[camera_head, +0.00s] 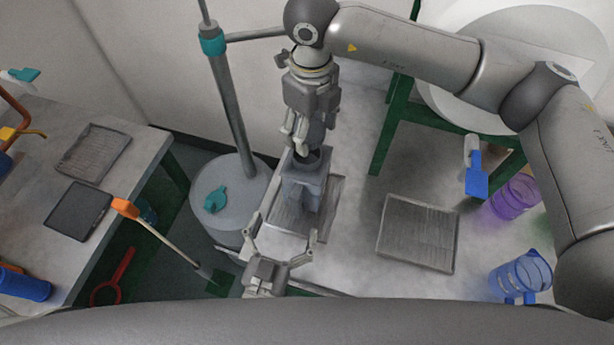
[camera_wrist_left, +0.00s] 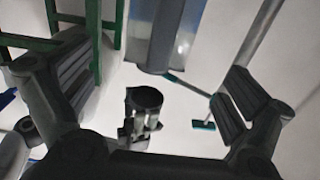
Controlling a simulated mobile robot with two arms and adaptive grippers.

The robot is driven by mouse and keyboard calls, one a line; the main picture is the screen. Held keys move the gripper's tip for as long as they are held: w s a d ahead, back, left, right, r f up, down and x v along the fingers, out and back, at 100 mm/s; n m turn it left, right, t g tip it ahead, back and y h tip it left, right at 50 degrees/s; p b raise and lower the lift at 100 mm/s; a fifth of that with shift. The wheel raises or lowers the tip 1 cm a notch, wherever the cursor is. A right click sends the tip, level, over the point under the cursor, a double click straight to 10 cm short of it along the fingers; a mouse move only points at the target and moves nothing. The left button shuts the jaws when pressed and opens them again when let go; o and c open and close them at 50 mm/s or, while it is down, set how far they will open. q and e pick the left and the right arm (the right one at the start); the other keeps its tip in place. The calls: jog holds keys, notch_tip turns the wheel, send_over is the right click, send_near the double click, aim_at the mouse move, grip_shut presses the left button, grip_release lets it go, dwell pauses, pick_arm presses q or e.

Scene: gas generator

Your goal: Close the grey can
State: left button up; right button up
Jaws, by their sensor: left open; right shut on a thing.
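The grey can (camera_head: 303,190) stands upright on a ribbed tray in the head view. A dark round opening or rim shows at its top. My right gripper (camera_head: 300,140) comes down from above, directly over the can top. It is shut on a small dark grey piece (camera_head: 317,133) that looks like the can's cap; the fingers partly hide it, and I cannot tell whether it touches the can. My left gripper (camera_head: 281,246) is open and empty, just in front of the can.
A second ribbed tray (camera_head: 417,234) lies to the right, near a blue jug (camera_head: 521,275) and a purple container (camera_head: 513,198). A grey stand (camera_head: 230,110) rises left of the can. A side table (camera_head: 120,175) is at the far left.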

aim_at(303, 180)
pick_arm(q)
jog(key=shift+w+d+f, duration=0.1)
jog(key=shift+w+d, duration=0.05)
jog(key=shift+w, duration=0.35)
pick_arm(e)
jog(key=shift+w+d+f, duration=0.1)
jog(key=shift+w+f, duration=0.05)
jog(key=shift+w, duration=0.1)
pick_arm(q)
jog(key=x, duration=1.1)
jog(key=shift+w, duration=0.2)
jog(key=c, duration=1.3)
pick_arm(e)
jog(key=shift+f, duration=2.5)
jog(key=shift+f, duration=0.85)
jog(key=shift+f, duration=0.55)
